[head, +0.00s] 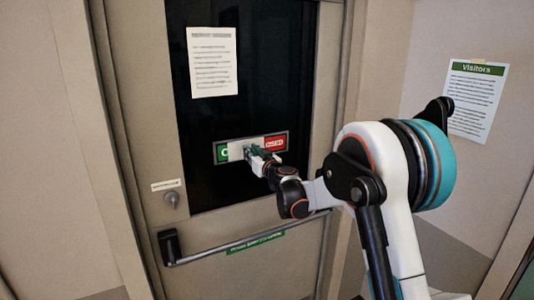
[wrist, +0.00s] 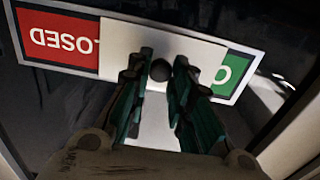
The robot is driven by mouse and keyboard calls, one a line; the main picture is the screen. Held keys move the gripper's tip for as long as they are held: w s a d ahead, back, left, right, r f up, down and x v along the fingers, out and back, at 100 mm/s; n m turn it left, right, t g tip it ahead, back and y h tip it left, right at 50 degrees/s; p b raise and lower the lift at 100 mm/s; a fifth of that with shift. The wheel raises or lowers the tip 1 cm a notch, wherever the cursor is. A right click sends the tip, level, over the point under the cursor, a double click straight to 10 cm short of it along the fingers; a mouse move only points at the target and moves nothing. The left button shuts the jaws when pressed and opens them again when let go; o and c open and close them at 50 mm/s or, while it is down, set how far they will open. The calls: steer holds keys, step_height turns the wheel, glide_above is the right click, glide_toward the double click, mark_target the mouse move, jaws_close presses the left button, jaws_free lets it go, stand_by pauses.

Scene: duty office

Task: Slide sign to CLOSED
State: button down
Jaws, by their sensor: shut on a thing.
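The sign (head: 220,153) is a framed strip on the door's dark glass, green at its left end and red at its right end. The wrist view shows the sign (wrist: 66,38) upside down, with the cover (wrist: 120,40) between the red and green parts. My gripper (head: 250,153) is at the cover, and in the wrist view its fingers (wrist: 158,72) are shut on a dark round knob (wrist: 159,70) on the cover.
A push bar (head: 210,254) with a green label crosses the door below the sign. A lock knob (head: 171,199) is at the lower left of the glass. A paper notice (head: 212,62) hangs above, and a Visitors notice (head: 474,100) is on the right wall.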

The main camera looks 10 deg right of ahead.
mark_target(235, 151)
steer(key=shift+s+a, duration=0.25)
steer(key=shift+a, duration=0.5)
steer(key=shift+s+a, duration=0.2)
steer(key=shift+a, duration=0.5)
steer(key=shift+s+a, duration=0.25)
steer(key=shift+a, duration=0.5)
steer(key=c, duration=1.8)
jaws_free()
steer(key=o, duration=0.4)
steer(key=shift+s+a, duration=0.1)
steer(key=shift+a, duration=0.15)
steer(key=shift+c, duration=0.2)
steer(key=shift+d, duration=0.15)
steer(key=v, duration=1.2)
